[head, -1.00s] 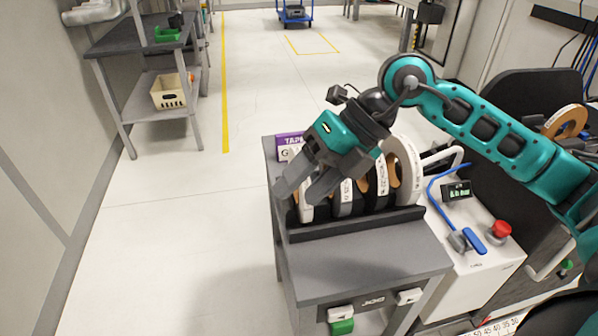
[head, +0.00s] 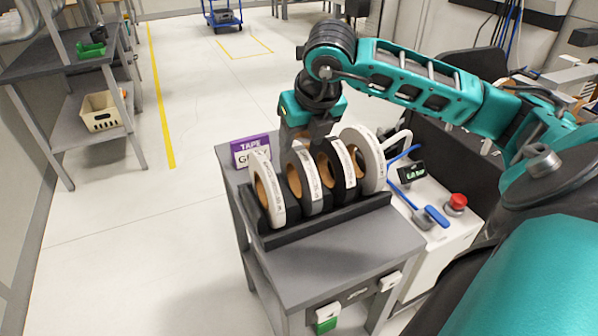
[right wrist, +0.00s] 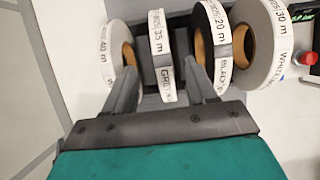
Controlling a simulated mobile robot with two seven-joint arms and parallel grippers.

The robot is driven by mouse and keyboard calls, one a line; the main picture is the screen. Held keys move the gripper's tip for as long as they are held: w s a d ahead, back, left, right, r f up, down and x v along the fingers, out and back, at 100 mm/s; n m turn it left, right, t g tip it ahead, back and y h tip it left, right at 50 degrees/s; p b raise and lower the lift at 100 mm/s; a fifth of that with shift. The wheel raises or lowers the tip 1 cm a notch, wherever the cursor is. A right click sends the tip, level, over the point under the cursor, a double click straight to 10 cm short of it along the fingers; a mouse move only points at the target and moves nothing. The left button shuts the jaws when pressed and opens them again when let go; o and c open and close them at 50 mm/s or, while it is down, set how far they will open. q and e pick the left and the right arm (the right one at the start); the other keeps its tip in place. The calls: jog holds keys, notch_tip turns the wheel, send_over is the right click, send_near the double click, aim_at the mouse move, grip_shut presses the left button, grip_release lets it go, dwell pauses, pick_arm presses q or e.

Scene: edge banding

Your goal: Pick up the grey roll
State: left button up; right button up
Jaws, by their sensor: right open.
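The grey roll (head: 309,181) stands upright in a black rack (head: 325,220) on the small grey cart, second from the left in a row of rolls. My right gripper (head: 304,147) is above it, pointing down, open. In the right wrist view the grey roll (right wrist: 162,58) shows between the two fingers of the right gripper (right wrist: 163,85), its label reading "35 m". One finger is on each side of it; I cannot tell whether they touch it. The lower part of the roll is hidden. My left gripper is not in view.
A white roll (head: 265,185) stands left of it; a black roll (head: 340,172) and another white roll (head: 368,160) stand close on the right. A purple tape sign (head: 251,149) is behind. A machine with a red button (head: 457,201) is right of the cart.

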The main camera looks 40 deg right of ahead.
aim_at(300, 149)
jog(key=x, duration=0.5)
jog(key=shift+d, duration=0.15)
jog(key=shift+c, duration=0.2)
grip_shut()
dwell(0.4)
